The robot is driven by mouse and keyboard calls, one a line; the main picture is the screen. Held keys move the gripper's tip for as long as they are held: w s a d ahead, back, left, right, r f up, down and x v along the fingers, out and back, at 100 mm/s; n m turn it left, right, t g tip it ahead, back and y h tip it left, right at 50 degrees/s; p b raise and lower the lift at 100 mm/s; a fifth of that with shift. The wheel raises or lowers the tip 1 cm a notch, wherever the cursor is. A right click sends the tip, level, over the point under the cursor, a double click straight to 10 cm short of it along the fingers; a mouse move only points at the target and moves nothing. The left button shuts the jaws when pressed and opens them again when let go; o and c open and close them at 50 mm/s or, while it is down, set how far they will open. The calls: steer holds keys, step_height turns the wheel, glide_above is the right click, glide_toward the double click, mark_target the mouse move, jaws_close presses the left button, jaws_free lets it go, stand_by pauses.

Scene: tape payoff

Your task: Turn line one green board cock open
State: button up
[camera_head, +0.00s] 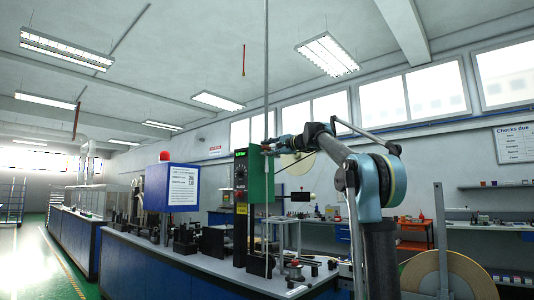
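A green board (258,185) stands upright above the blue bench, just right of a tall black panel with a lit green label (241,153). My arm reaches in from the right, and my gripper (267,148) is at the board's upper edge, near a thin vertical pole. The gripper is small in this view, and I cannot tell whether its fingers are open or shut or whether they touch anything. I cannot make out a cock handle on the board; the gripper and pole cover part of that area.
A blue box with a red lamp (164,156) and a white notice stands on the long blue bench (160,268), left of the panel. Small fittings crowd the bench's right end. A large tan reel (440,275) stands at lower right. Green floor lies open at far left.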

steer(key=shift+w+a, duration=0.4)
steer(key=shift+a, duration=0.1)
jaws_close()
